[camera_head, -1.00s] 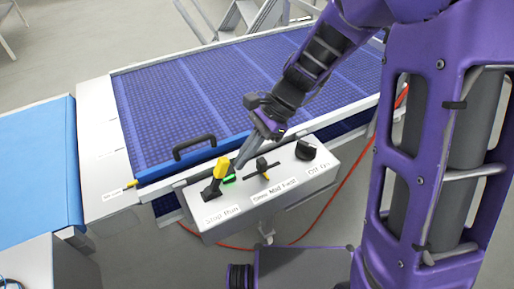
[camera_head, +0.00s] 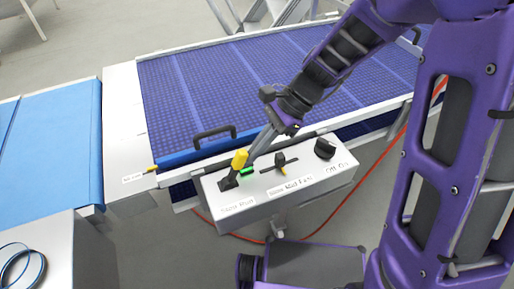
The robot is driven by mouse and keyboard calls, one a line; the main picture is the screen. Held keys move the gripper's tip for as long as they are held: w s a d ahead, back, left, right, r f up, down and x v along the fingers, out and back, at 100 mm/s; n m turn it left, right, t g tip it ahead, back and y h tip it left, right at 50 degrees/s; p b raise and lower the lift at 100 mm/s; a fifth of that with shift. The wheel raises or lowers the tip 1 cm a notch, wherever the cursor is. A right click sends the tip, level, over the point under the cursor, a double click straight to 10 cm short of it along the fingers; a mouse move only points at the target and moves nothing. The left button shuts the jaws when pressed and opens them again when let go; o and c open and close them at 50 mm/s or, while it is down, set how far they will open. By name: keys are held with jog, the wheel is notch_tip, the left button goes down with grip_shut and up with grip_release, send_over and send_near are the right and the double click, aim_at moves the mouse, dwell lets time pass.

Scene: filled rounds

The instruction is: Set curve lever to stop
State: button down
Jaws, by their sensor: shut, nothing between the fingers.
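The lever with a yellow handle (camera_head: 239,160) stands in a dark slot at the left end of a white control box, behind the faint "Stop Run" label (camera_head: 237,206). Its handle leans up and to the right, towards the Run side. A small green piece (camera_head: 247,171) sits just right of it. My gripper (camera_head: 247,163) is shut and empty. Its tips point down-left, close against the right side of the yellow handle. I cannot tell whether they touch it.
The control box (camera_head: 285,203) also bears a "Slow Mid Fast" lever (camera_head: 281,161) and a dark "Off On" knob (camera_head: 325,148). A blue conveyor (camera_head: 230,90) with a black handle (camera_head: 212,134) lies behind. An orange cable (camera_head: 375,155) runs along the floor at right.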

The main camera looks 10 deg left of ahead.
aim_at(243, 153)
jog(key=shift+a+r, duration=0.15)
jog(key=shift+s+a+r+p, duration=0.25)
jog(key=shift+a+p, duration=0.05)
jog(key=shift+s+a+r+t+h, duration=0.3)
jog(key=shift+a+t+h, duration=0.3)
jog(key=shift+h, duration=0.4)
jog(key=shift+s+a+t+h+p, duration=0.1)
jog(key=shift+s+t+h+p, duration=0.05)
jog(key=shift+t+h+p, duration=0.15)
jog(key=shift+s+a+r+t+h, duration=0.2)
jog(key=shift+s+a+t+h, duration=0.15)
jog(key=shift+a+h, duration=0.3)
jog(key=shift+s+a+r+t+h, duration=0.15)
jog(key=shift+s+a+t+h, duration=0.2)
jog(key=shift+a+h, duration=0.3)
jog(key=shift+s+a+t+h, duration=0.4)
jog(key=shift+a+t+h, duration=0.25)
jog(key=shift+h, duration=0.45)
jog(key=shift+s+a+b, duration=0.7)
jog(key=shift+a+b, duration=0.1)
jog(key=shift+a, duration=0.3)
